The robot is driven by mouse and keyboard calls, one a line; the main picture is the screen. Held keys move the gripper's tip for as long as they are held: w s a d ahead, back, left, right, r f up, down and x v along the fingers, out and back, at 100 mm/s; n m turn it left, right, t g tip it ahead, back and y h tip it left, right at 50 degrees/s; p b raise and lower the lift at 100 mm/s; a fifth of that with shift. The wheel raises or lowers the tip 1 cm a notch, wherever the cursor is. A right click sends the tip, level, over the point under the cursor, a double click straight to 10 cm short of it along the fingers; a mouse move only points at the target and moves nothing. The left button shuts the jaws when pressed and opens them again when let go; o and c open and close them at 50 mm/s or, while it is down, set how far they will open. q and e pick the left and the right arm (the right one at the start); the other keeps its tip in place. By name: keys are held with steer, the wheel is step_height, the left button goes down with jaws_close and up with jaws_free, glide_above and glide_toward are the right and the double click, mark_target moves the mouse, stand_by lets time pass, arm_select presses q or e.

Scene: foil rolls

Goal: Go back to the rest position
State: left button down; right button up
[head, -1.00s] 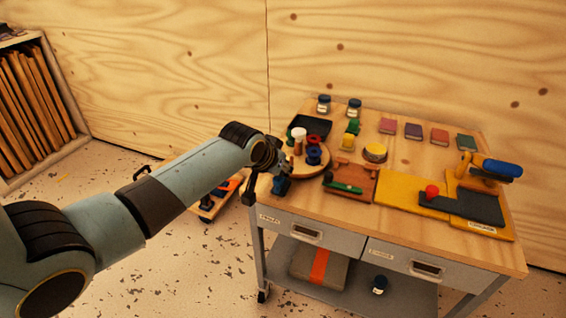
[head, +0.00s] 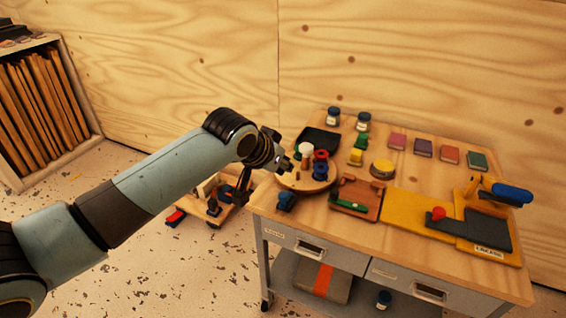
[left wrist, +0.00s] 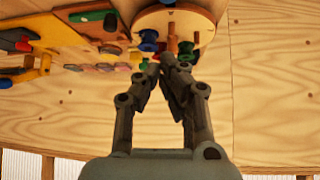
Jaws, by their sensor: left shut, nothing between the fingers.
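My left arm reaches in from the left in the head view. Its gripper (head: 282,163) is in the air near the bench's left end, beside the round wooden board (head: 305,185) with spools on it. In the left wrist view the two fingertips (left wrist: 164,62) are drawn together with nothing between them. A small dark blue object (head: 287,200) stands apart from the gripper at the bench's left front edge. My right gripper is in neither view.
The wooden-topped bench (head: 300,225) holds a dark tray (head: 319,140), several coloured booklets, a yellow mat (head: 400,208) and a blue-handled tool (head: 505,190). A low wheeled cart (head: 225,213) stands left of it. Open floor lies at the lower left.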

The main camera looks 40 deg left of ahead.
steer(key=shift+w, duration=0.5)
arm_select(q)
steer(key=s+d+f+g+b, duration=0.1)
steer(key=s+f+g+b, duration=0.15)
steer(key=s+f, duration=1.05)
steer(key=s+f+g+b, duration=0.1)
steer(key=s+f+g, duration=0.2)
steer(key=s+f, duration=0.95)
steer(key=s+d+f+g, duration=0.1)
steer(key=s+f, duration=0.7)
steer(key=s, duration=0.2)
steer(key=s+d+f+m+g+b, duration=0.1)
steer(key=s+f, duration=0.7)
steer(key=s, duration=0.3)
steer(key=shift+d, duration=0.25)
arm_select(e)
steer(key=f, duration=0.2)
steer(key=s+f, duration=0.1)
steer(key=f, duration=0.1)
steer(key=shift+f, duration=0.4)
